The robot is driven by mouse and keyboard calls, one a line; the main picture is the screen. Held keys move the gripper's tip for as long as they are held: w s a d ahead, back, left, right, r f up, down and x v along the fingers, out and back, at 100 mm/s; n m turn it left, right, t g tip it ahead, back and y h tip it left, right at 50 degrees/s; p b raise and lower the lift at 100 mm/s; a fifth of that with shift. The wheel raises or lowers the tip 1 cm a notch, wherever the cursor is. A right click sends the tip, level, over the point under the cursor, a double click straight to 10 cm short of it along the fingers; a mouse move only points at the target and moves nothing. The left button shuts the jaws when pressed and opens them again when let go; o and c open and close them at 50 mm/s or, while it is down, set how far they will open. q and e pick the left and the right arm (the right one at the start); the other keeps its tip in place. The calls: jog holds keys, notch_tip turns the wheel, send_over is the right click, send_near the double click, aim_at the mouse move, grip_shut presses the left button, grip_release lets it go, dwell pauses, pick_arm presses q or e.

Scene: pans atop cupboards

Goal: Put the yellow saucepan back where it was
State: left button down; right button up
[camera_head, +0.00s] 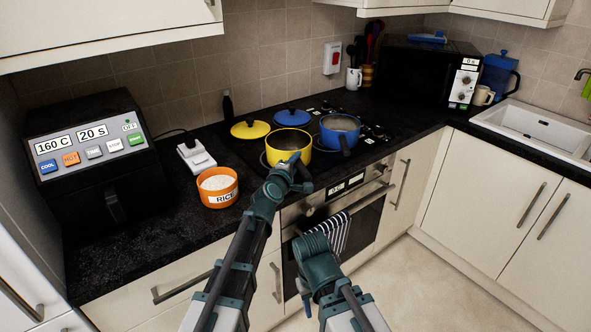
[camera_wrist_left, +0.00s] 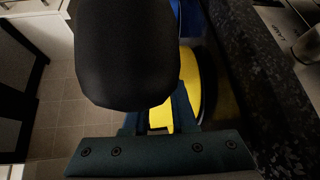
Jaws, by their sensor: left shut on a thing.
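The yellow saucepan (camera_head: 289,139) is upright at the front left of the hob, with dark contents showing inside. I cannot tell if its base touches the hob. My left gripper (camera_head: 291,178) is at the near side of the pan, shut on its dark handle. In the left wrist view, part of the yellow pan (camera_wrist_left: 190,82) shows behind a large black rounded shape, which looks like the handle (camera_wrist_left: 125,48). My right gripper (camera_head: 304,290) is low in front of the oven; its fingers are not clear.
A blue pot (camera_head: 340,130) stands close on the right of the saucepan. A yellow lid (camera_head: 250,129) and a blue lid (camera_head: 292,117) lie behind. An orange rice bowl (camera_head: 217,187) is on the left counter. A striped towel (camera_head: 332,233) hangs on the oven.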

pick_arm(q)
jog(key=shift+f, duration=0.6)
jog(key=shift+r, duration=0.15)
pick_arm(e)
jog(key=shift+f, duration=0.45)
jog(key=shift+f, duration=0.1)
pick_arm(q)
jog(key=c, duration=0.7)
grip_release()
jog(key=p+v, duration=0.1)
jog(key=v, duration=1.1)
pick_arm(e)
jog(key=shift+r, duration=0.85)
